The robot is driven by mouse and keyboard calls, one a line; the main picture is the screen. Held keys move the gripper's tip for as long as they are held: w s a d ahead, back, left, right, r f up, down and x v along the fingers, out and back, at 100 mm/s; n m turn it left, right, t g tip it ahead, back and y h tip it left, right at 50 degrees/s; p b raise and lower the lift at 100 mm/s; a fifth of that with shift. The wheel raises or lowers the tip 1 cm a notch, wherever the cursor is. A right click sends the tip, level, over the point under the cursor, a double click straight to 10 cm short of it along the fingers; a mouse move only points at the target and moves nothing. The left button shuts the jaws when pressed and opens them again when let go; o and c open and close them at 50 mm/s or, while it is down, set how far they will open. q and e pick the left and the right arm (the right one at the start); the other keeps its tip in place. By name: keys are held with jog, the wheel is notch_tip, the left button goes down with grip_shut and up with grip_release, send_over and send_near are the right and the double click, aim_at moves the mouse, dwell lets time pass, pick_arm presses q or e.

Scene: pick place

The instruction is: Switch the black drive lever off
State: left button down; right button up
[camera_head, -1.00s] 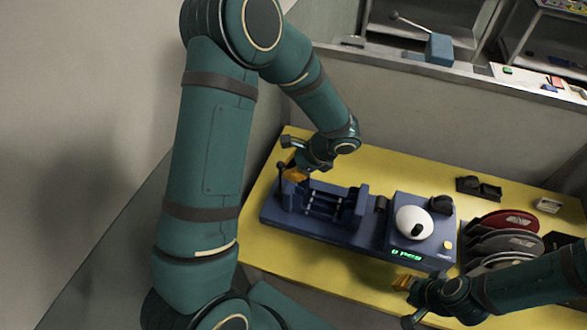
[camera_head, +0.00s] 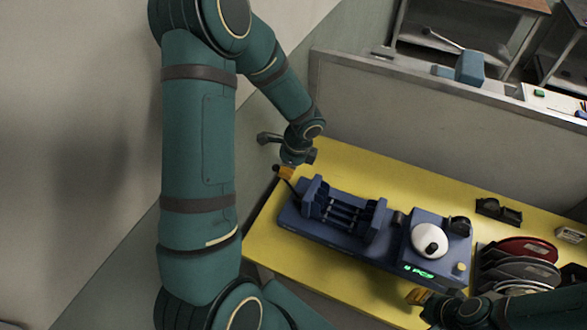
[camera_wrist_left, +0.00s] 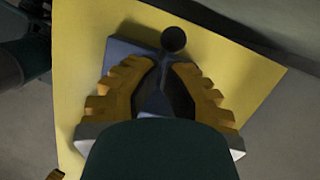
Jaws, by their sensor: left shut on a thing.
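The black drive lever (camera_head: 291,186) is at the left end of the blue machine (camera_head: 330,236). It leans outward, up and left in the head view, and its upper part is hidden by my gripper there. In the left wrist view its round black knob (camera_wrist_left: 173,38) shows just beyond the fingertips. My left gripper (camera_head: 284,172) is shut on the lever; its orange fingers (camera_wrist_left: 165,68) sit on both sides of the shaft in the wrist view. My right gripper (camera_head: 419,296) is near the table's front edge, apart from the lever; its opening is unclear.
The machine carries a white dome (camera_head: 430,243) and a lit green display (camera_head: 418,272). Several discs (camera_head: 525,250) stand in a rack at the right. A black holder (camera_head: 498,211) lies behind. A low grey wall (camera_head: 430,130) closes the table's back. Yellow table top is bare at front left.

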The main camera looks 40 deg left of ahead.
pick_arm(q)
jog(key=shift+a+f, duration=0.1)
jog(key=shift+a, duration=0.2)
jog(key=shift+d, duration=0.1)
dwell(0.3)
jog(key=shift+w+d, duration=0.15)
jog(key=shift+d, duration=0.1)
pick_arm(e)
jog(key=shift+d+r, duration=0.25)
jog(key=shift+d, duration=0.45)
jog(key=shift+a+r+p, duration=0.1)
jog(key=shift+r+p, duration=0.3)
jog(key=shift+p, duration=0.15)
pick_arm(q)
jog(key=v, duration=1.1)
jog(key=shift+w+d, duration=0.3)
